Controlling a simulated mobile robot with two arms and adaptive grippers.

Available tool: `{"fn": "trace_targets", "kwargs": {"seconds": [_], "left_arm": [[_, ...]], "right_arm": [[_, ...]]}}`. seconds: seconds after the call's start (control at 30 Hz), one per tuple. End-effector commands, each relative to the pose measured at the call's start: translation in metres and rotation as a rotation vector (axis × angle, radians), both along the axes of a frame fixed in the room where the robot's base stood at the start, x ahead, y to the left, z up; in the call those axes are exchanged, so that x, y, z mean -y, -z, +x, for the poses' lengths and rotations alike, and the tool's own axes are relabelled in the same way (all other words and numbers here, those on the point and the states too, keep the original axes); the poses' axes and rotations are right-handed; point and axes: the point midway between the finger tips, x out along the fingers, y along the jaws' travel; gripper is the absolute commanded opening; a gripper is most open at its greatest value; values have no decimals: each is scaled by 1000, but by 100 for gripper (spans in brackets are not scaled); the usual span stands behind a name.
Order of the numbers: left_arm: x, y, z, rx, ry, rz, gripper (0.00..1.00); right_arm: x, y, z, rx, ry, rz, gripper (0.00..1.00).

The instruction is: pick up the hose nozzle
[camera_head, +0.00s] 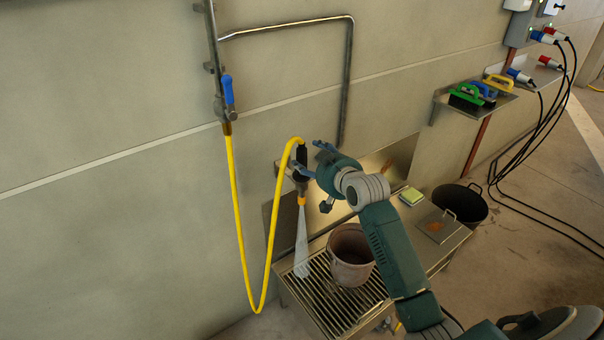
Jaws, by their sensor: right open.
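The hose nozzle (302,157) is a dark, upright piece at the end of a yellow hose (232,190), in front of the wall above the grate. An orange tip (301,200) points down, with a pale, spray-like streak (302,245) below it. My right gripper (307,155) is open. Its two blue fingers appear on either side of the nozzle; I cannot tell whether they touch it. My left gripper is not in view.
A brown bucket (350,272) stands on the metal grate (322,305) below. A dark tub (474,200) is on the floor to the right. A wall shelf (470,118) holds brushes. A pipe (348,85) runs along the wall. Black cables (530,140) hang at far right.

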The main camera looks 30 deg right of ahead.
Motion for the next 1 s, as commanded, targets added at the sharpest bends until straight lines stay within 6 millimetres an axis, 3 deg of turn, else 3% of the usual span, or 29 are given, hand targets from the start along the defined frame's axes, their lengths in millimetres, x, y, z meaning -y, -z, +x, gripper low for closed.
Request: {"fn": "trace_targets", "kwargs": {"seconds": [0.53, 0.87, 1.0], "left_arm": [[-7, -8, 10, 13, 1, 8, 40], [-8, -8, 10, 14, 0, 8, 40], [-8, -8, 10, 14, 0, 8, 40]], "right_arm": [[2, 28, 48, -1, 0, 1, 61], [2, 31, 53, -1, 0, -1, 61], [2, 31, 52, -1, 0, 0, 33]]}}
